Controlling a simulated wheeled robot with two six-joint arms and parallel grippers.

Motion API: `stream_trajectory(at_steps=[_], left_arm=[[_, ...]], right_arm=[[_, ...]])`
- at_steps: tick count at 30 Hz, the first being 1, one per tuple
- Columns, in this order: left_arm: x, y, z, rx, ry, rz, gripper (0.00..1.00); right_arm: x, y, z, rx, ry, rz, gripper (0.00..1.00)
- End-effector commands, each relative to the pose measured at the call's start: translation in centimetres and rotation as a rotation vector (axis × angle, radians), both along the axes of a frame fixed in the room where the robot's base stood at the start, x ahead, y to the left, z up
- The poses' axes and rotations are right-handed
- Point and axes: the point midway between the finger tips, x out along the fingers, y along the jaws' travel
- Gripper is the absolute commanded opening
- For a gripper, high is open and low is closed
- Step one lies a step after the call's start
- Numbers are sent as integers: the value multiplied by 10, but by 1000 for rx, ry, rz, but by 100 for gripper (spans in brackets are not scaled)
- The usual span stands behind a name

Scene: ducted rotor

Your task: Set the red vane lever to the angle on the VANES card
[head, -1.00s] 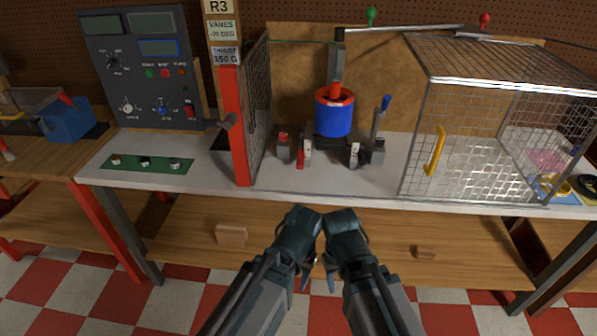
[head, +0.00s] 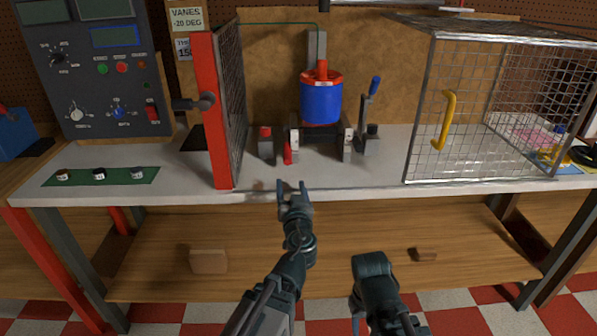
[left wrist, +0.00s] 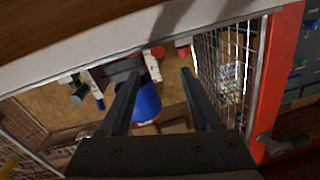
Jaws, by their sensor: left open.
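The red vane lever (head: 287,151) stands low at the left of the blue ducted rotor (head: 321,101), beside a pale scale plate (head: 295,141). Its exact angle is too small to read. The VANES card (head: 186,18) reads -20 DEG. My left gripper (head: 294,186) is open and empty at the bench's front edge, below and in front of the lever, not touching it. The left wrist view shows its two spread fingers (left wrist: 160,80) with the blue duct (left wrist: 147,100) beyond. My right gripper (head: 368,285) is low in front of the bench; its fingers are hidden.
An open red-framed mesh panel (head: 212,110) stands left of the rotor. A mesh cage (head: 425,110) with a yellow handle (head: 445,118) is at the right. A blue-handled lever (head: 368,105) and a red-topped block (head: 265,143) flank the rotor. The bench front (head: 330,178) is clear.

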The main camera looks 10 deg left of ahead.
Motion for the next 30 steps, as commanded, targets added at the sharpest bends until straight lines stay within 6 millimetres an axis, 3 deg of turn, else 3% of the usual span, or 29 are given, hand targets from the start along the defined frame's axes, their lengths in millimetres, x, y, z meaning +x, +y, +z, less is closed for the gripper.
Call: stream_trajectory(at_steps=[10, 24, 30], left_arm=[[15, 2, 1, 3, -11, -12, 64], [99, 32, 1, 2, -10, -11, 64], [122, 41, 1, 2, -10, -11, 64]], right_arm=[[0, 0, -1, 0, 0, 0, 50], [0, 0, -2, 0, 0, 0, 50], [0, 0, -2, 0, 0, 0, 50]])
